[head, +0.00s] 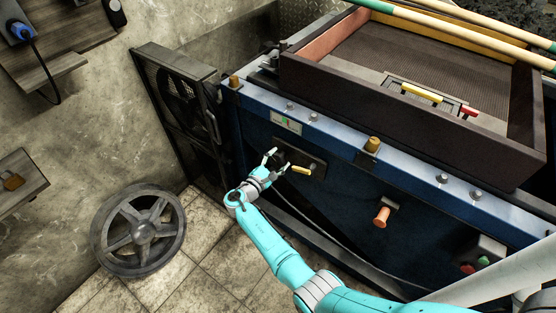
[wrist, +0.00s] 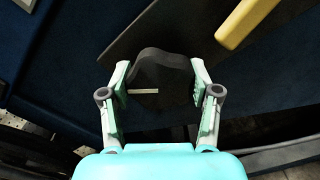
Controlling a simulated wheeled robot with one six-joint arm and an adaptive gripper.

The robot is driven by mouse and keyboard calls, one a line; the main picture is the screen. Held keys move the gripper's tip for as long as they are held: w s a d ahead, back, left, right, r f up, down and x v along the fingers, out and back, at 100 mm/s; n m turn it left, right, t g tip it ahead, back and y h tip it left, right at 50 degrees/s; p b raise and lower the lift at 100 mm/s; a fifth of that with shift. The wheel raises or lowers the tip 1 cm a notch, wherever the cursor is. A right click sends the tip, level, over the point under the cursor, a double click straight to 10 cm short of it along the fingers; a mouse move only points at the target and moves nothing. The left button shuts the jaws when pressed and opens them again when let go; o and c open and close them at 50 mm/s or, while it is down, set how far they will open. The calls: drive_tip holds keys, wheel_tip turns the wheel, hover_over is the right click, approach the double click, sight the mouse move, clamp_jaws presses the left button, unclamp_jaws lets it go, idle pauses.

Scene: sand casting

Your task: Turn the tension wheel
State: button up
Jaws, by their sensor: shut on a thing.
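A small dark, rounded knob (wrist: 160,62), which looks like the tension wheel, sits on the dark plate (wrist: 200,30) on the front of the blue machine. In the wrist view a pale mark shows just below its edge. My gripper (head: 279,162) is at this plate in the head view, and its two fingers (wrist: 160,85) stand on either side of the knob, shut on it. The knob's lower part is in shadow. In the head view the knob is too small and covered to make out clearly.
A yellow handle (head: 301,170) is on the same plate, close right of my fingers; it also shows in the wrist view (wrist: 245,22). An orange knob (head: 381,216) sticks out further right. A large spoked wheel (head: 126,246) stands at the left on the tiled floor.

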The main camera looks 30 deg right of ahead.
drive_tip(key=o, duration=1.2)
drive_tip(key=shift+c, duration=0.2)
drive_tip(key=v, duration=1.2)
